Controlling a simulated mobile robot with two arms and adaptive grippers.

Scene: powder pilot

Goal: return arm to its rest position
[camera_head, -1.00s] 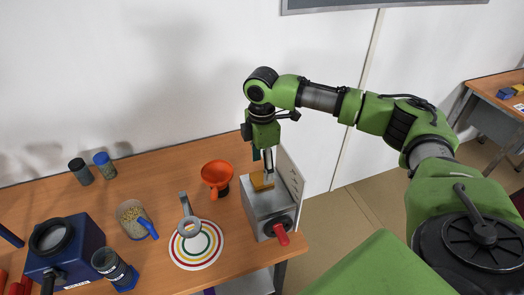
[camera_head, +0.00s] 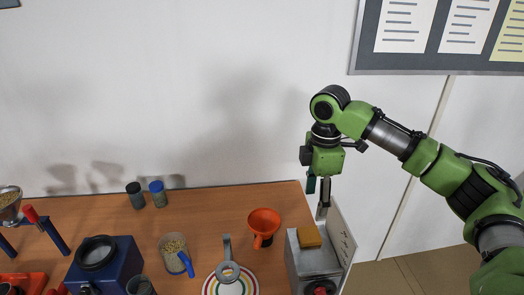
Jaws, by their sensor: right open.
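My right arm comes in from the right and bends down at the wrist. My right gripper (camera_head: 323,208) hangs pointing down, open, above the back right part of a grey metal box (camera_head: 312,262). An orange-yellow block (camera_head: 309,237) lies on top of the box, just below and left of the fingertips. I see nothing between the fingers. My left gripper is not in view.
An upright pale panel (camera_head: 340,232) stands at the box's right side. The wall is behind.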

